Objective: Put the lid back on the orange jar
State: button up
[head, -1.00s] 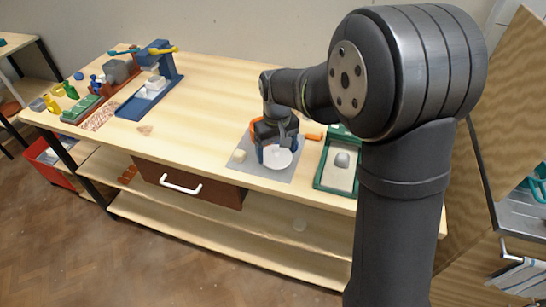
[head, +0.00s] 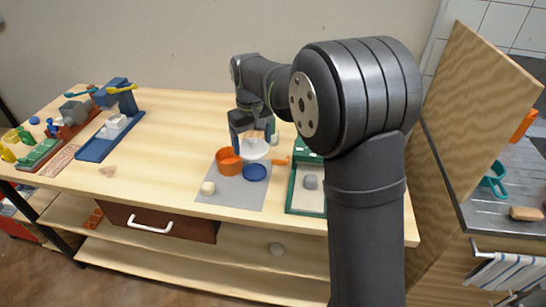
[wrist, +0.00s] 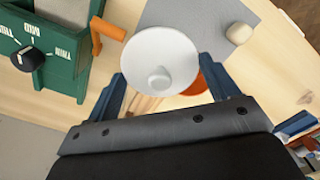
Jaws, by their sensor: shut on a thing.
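A white round lid with a small knob (wrist: 158,78) is between the blue fingers of my gripper (wrist: 161,68), which is shut on it. In the head view the lid (head: 257,151) is above the back of the grey mat, close to the right of the orange jar (head: 229,162). The jar stands on the mat, and its top looks open. In the wrist view only a bit of the jar (wrist: 197,84) shows past the lid's right edge, beside a finger.
A cream block (head: 208,188) sits at the front left of the grey mat (head: 232,193).

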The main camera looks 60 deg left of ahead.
jog(key=s+a, duration=0.4)
jog(key=a, duration=0.5)
jog(key=shift+f, duration=3.1)
jog(key=shift+d+f, duration=0.1)
jog(key=shift+f, duration=0.05)
jog(key=o, duration=0.9)
jog(key=shift+r, duration=3.5)
grip_shut()
